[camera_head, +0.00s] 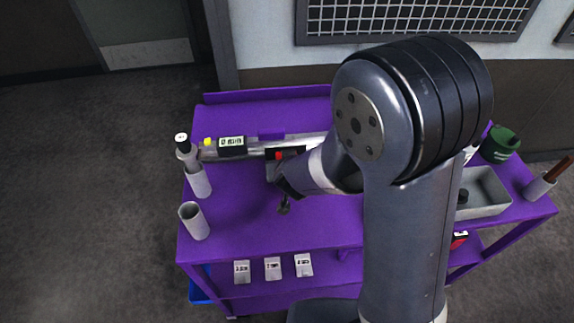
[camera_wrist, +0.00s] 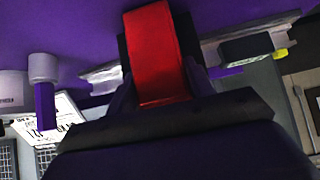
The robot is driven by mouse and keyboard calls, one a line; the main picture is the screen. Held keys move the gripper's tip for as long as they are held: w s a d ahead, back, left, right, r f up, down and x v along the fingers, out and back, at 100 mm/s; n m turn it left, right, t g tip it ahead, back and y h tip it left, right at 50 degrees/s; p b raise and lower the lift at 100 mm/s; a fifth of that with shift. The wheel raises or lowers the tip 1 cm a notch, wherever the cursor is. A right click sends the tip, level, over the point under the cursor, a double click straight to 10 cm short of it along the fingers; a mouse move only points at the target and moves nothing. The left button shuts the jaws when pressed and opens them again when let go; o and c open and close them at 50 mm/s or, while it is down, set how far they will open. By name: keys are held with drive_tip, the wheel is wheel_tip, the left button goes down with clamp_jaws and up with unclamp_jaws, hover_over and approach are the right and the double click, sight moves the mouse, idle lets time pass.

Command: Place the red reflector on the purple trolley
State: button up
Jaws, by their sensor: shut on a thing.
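The red reflector (camera_wrist: 156,50) is held in my gripper (camera_wrist: 154,28), seen close up in the wrist view between the dark fingers. In the head view only a small red patch of the reflector (camera_head: 279,156) shows at my gripper (camera_head: 284,160). My gripper is shut on it. It appears over the middle of the top of the purple trolley (camera_head: 265,222), in front of a silver bar. Whether the reflector touches the trolley cannot be told. My arm hides the right middle of the trolley top.
On the trolley top, the silver bar (camera_head: 300,140) carries a black labelled box (camera_head: 231,146). White cylinders (camera_head: 195,221) stand at the left edge. A grey tray (camera_head: 485,193) and green cup (camera_head: 501,144) are at the right. White labelled blocks (camera_head: 273,268) lie below. The front left of the top is clear.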

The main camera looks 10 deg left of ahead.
drive_tip(key=o, duration=1.1)
drive_tip(key=shift+f, duration=0.1)
drive_tip(key=shift+r, duration=0.25)
drive_tip(key=shift+p+v, duration=2.85)
drive_tip(key=shift+v, duration=3.1)
drive_tip(key=shift+f, duration=0.15)
